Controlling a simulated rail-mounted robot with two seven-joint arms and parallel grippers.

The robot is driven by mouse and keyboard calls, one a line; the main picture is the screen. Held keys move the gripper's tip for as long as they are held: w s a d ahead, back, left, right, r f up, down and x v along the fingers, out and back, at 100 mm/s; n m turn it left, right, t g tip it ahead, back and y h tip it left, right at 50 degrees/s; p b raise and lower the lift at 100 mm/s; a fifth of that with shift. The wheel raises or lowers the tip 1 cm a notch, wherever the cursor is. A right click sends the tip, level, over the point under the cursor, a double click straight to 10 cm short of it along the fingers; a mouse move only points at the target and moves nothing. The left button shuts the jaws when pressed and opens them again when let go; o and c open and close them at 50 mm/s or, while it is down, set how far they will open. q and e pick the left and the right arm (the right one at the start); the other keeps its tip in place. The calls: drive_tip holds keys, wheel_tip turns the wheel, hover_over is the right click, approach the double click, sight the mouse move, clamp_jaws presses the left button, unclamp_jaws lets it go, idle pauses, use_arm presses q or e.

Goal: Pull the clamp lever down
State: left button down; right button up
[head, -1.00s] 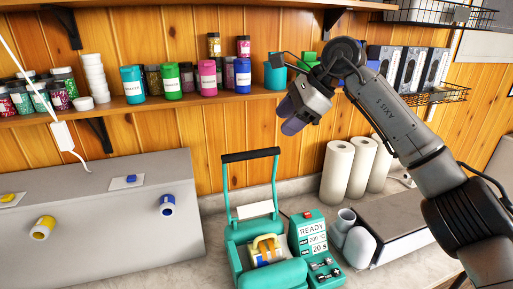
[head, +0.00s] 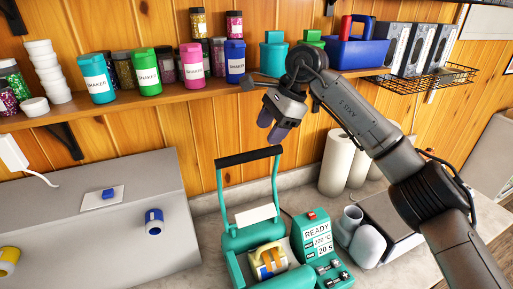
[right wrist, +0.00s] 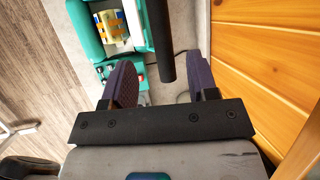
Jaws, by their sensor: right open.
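The teal press (head: 236,243) stands on the counter. Its clamp lever (head: 249,157) is a teal frame with a black bar across the top, and it stands upright. A mug with orange and yellow bands (head: 268,262) sits in the press. My right gripper (head: 272,124) is above and slightly right of the black bar, apart from it. In the right wrist view, the right gripper (right wrist: 162,82) is open and empty, and the lever's black bar (right wrist: 160,45) shows beyond and between its fingers. My left gripper is not in view.
A control box (head: 318,245) reading READY stands right of the lever. The shelf (head: 150,107) with shaker bottles runs behind. A grey panel (head: 95,225) with vinyl rolls stands at left.

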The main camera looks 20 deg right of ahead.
sight(257, 151)
drive_tip(key=p+x, duration=0.1)
drive_tip(key=x, duration=0.6)
drive_tip(key=shift+a+f+p, duration=0.1)
drive_tip(key=shift+f+p, duration=0.15)
drive_tip(key=shift+p, duration=0.15)
drive_tip(key=shift+c, duration=0.5)
drive_tip(key=c, duration=0.9)
clamp_jaws()
